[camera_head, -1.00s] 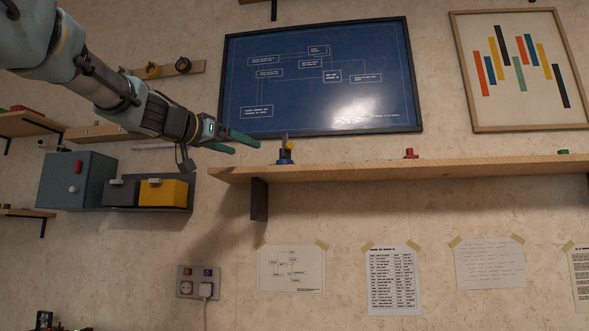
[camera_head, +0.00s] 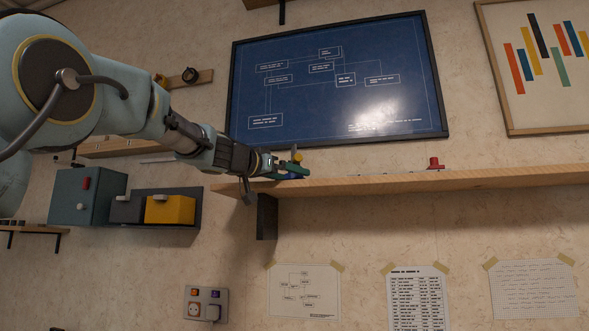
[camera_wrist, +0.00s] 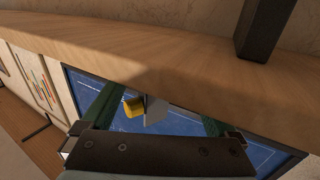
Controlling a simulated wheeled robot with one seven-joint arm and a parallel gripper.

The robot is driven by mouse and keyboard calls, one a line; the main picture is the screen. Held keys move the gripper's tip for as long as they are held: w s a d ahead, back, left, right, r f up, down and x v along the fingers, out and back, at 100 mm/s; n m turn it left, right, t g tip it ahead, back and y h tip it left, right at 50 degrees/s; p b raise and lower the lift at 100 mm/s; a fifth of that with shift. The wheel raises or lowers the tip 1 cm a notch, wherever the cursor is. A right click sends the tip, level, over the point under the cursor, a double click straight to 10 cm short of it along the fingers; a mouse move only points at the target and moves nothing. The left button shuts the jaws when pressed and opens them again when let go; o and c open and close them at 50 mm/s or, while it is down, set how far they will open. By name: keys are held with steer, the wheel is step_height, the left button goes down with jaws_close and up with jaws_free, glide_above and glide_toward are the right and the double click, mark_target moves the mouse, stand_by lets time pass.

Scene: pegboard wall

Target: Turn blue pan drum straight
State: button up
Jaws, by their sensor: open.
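The blue pan drum (camera_head: 291,178) sits on the left end of the wooden shelf, mostly covered by my fingers in the head view. A yellow part (camera_head: 297,157) sticks up above the fingers. In the wrist view the yellow part (camera_wrist: 134,106) and a pale grey plate (camera_wrist: 156,110) show between my two green fingers, with gaps at both sides. My gripper (camera_head: 303,170) is open around these parts, and it also shows in the wrist view (camera_wrist: 158,104). I cannot tell whether a finger touches the drum. The drum's blue body is not clear in the wrist view.
The wooden shelf (camera_head: 400,184) runs right from the drum, with a dark bracket (camera_head: 267,216) beneath. A red piece (camera_head: 433,163) stands farther right on it. A framed blueprint (camera_head: 330,85) hangs behind. Teal, black and yellow boxes (camera_head: 170,209) are at lower left.

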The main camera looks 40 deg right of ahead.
steer(key=shift+w+d+p, duration=0.1)
steer(key=shift+d+p, duration=0.2)
steer(key=shift+d, duration=0.8)
steer(key=c, duration=1.3)
